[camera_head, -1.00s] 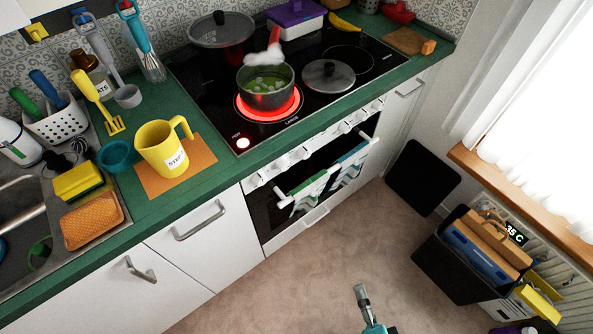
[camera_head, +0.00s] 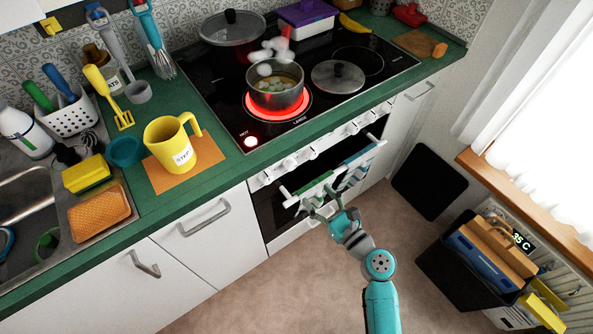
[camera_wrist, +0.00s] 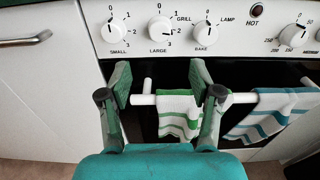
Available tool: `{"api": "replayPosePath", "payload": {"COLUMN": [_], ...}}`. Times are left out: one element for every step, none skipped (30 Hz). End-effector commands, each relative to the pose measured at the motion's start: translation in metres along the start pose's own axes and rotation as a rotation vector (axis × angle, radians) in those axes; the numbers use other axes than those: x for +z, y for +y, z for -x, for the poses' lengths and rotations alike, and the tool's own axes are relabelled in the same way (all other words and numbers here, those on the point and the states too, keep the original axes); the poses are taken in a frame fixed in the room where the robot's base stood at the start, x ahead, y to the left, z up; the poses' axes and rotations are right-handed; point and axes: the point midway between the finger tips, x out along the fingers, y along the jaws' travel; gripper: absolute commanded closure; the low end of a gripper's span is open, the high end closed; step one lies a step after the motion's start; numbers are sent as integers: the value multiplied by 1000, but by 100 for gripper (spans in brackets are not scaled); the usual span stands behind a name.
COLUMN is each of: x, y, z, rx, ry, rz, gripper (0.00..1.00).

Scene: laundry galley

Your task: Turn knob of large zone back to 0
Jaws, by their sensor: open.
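The knob labelled LARGE (camera_wrist: 160,28) is a round white knob on the white panel of the cooker. Its mark appears turned to the right, away from the 0 at the top. My gripper (camera_wrist: 160,82) is open and empty, with its fingers below this knob and apart from it. In the head view my gripper (camera_head: 322,208) is in front of the oven near the towels. The large zone (camera_head: 277,115) glows red under a pot (camera_head: 276,88) with steam above it.
Knobs labelled SMALL (camera_wrist: 117,30) and BAKE (camera_wrist: 205,34) flank it closely. A white rail holds a green-striped towel (camera_wrist: 180,115) and a teal-striped towel (camera_wrist: 265,115) below the panel. A yellow mug (camera_head: 172,145) stands on the counter. Floor is free in front.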

Motion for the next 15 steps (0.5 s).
{"api": "replayPosePath", "payload": {"x": [0,1,1,0,0,1,1,1,1,1,1,1,1,0,1], "y": [0,0,0,0,0,1,1,1,1,1,1,1,0,1,1], "z": [-4,-6,-10,-14,-18,-25,-30,-36,-43,-49,-54,-61,-66,-71,-77], "rx": [2,3,3,3,3,3,4,3,3,3,3,2,2,2,2], "ry": [-2,-2,-2,-2,-2,-2,-3,-2,-2,-2,-1,-2,-2,-1,-1], "rz": [-3,-3,-2,-1,-1,0,1,0,1,1,1,1,1,1,2], "gripper": [36,36,36,36,36,36,36,36,36,36,36,36,36,36,36]}}
